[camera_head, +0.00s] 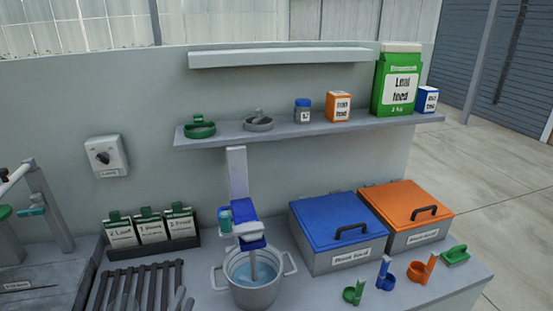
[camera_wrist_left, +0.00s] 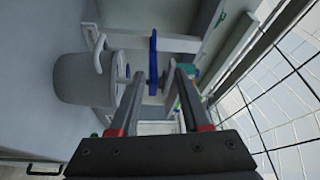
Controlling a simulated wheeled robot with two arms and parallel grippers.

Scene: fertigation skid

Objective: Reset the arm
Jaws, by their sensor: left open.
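My left gripper (camera_wrist_left: 158,98) is open in the left wrist view, with its two dark fingers apart and nothing between their tips. In the head view only the grey tips of my left gripper (camera_head: 160,303) seem to show at the bottom edge, in front of the dark slatted rack (camera_head: 141,285). The grey pot (camera_head: 254,292) with bluish liquid stands to the right of them, under the blue-headed stirrer (camera_head: 250,232). The pot (camera_wrist_left: 82,80) and the blue stirrer part (camera_wrist_left: 153,62) appear sideways beyond the fingers in the wrist view. My right gripper is out of view.
A blue-lidded bin (camera_head: 340,222) and an orange-lidded bin (camera_head: 408,203) stand right of the pot, with small coloured scoops before them. A wall shelf (camera_head: 280,133) holds feed packs and jars. Three green-topped packets (camera_head: 150,228) stand in a dark tray.

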